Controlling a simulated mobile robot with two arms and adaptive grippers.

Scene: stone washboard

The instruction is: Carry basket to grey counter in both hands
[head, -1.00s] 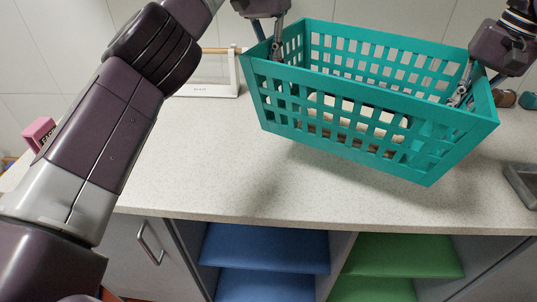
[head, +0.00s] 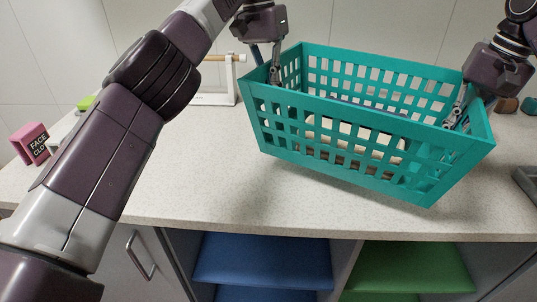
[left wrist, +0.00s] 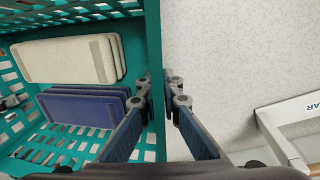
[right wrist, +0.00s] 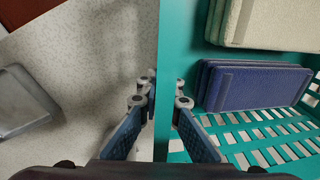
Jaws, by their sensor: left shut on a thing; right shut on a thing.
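A teal slotted basket (head: 345,150) hangs tilted above the speckled grey counter (head: 200,170), its right end lower in the head view. My left gripper (head: 275,78) is shut on the basket's left end wall, which also shows in the left wrist view (left wrist: 153,60). My right gripper (head: 458,112) is shut on the right end wall, seen edge-on in the right wrist view (right wrist: 172,40). Inside lie cream slabs (left wrist: 70,60) and dark blue slabs (left wrist: 85,106), side by side. Whether the basket's underside touches the counter is hard to tell.
A white stand with a wooden bar (head: 215,82) stands behind the basket's left end. A pink box (head: 33,143) sits at the far left. A grey sink edge (head: 525,183) is at the right. Blue (head: 265,260) and green (head: 410,264) shelves lie below. The front left counter is clear.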

